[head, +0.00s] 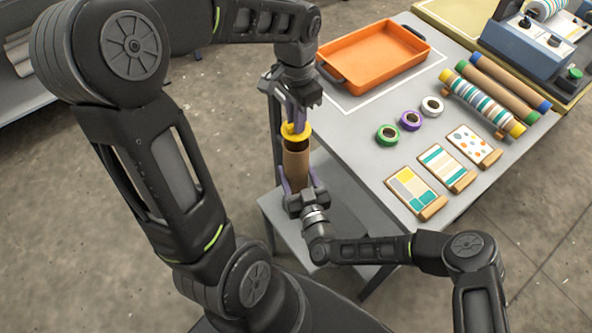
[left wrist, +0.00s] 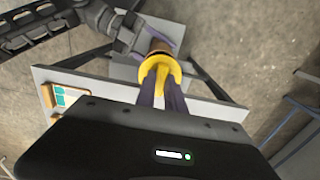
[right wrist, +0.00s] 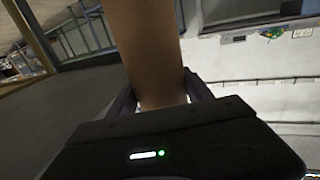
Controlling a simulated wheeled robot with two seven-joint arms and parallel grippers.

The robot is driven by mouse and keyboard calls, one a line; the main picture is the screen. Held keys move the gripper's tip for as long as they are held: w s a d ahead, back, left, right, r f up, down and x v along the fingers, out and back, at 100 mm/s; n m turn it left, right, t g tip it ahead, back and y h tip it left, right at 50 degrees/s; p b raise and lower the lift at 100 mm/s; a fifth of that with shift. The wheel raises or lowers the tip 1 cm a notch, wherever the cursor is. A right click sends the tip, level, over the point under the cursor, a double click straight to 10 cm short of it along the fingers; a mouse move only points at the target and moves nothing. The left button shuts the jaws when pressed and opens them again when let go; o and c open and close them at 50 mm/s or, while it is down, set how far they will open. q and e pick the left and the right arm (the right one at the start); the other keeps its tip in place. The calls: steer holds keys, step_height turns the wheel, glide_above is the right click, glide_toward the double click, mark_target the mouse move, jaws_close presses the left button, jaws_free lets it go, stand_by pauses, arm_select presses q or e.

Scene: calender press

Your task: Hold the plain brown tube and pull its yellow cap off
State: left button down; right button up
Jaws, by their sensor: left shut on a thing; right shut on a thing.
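The plain brown tube (head: 297,167) stands roughly upright, held above the lower grey surface at the table's side. My right gripper (head: 299,180) is shut on its lower part from below. In the right wrist view the tube (right wrist: 152,45) rises between the fingers. My left gripper (head: 296,122) points down from above and is shut on the yellow cap (head: 295,132). The cap's raised grip (left wrist: 161,82) sits between the fingers in the left wrist view. A dark area just below the cap looks like the tube's open mouth, with the cap right above it.
The grey table (head: 362,150) bears an orange tray (head: 374,52), tape rolls (head: 410,121), pattern cards (head: 445,170) and other tubes, striped (head: 482,100) and brown (head: 505,88). A blue press (head: 535,45) stands at the far right. A low grey stand (head: 335,205) is beneath the held tube.

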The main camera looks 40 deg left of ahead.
steer(key=o, duration=1.3)
steer(key=shift+o, duration=0.2)
steer(key=v, duration=1.2)
steer(key=shift+f, duration=0.1)
